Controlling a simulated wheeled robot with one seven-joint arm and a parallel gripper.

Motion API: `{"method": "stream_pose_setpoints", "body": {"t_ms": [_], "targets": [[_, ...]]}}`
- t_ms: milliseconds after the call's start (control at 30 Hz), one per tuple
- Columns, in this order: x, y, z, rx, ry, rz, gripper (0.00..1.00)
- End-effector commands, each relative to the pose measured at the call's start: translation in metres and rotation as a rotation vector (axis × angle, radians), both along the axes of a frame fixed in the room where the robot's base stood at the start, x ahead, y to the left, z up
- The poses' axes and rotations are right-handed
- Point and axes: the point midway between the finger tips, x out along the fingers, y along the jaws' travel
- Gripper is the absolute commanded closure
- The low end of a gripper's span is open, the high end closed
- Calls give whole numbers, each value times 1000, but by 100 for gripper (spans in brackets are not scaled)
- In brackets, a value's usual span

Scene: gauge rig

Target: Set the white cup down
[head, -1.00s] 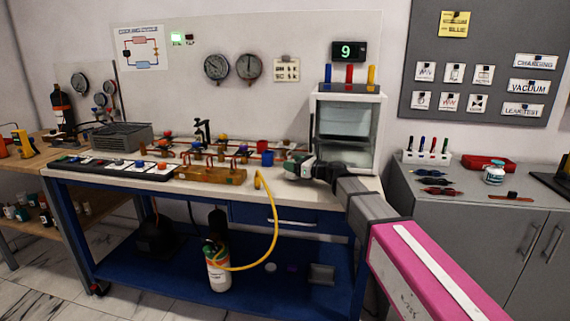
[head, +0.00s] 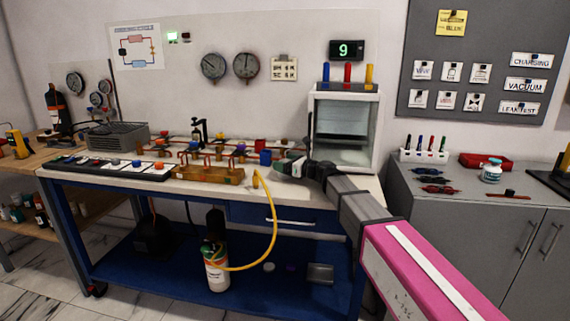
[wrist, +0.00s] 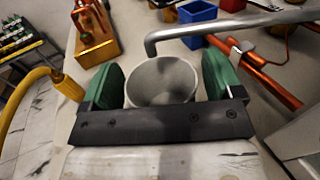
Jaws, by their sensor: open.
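The white cup (wrist: 162,82) shows in the wrist view, with its round open mouth facing the camera. It is between the two green finger pads of my gripper (wrist: 161,68). The gripper is open, with a narrow gap showing on each side of the cup. The cup appears upright at the worktop, but its base is hidden, so contact is unclear. In the head view my gripper (head: 288,167) is low over the right part of the white bench top (head: 290,189); the cup is not clearly visible there.
A grey bent pipe (wrist: 235,27) crosses just beyond the cup. A blue container (wrist: 197,12) and copper pipes (wrist: 262,75) lie beyond and right. A yellow hose (wrist: 65,83) is to the left.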

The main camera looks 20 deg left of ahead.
Motion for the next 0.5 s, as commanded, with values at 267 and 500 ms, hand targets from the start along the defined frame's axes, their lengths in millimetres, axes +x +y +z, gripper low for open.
{"method": "stream_pose_setpoints", "body": {"t_ms": [267,500], "targets": [[-5,-22,3,0,1,-2,14],[-13,-71,3,0,0,-2,14]]}}
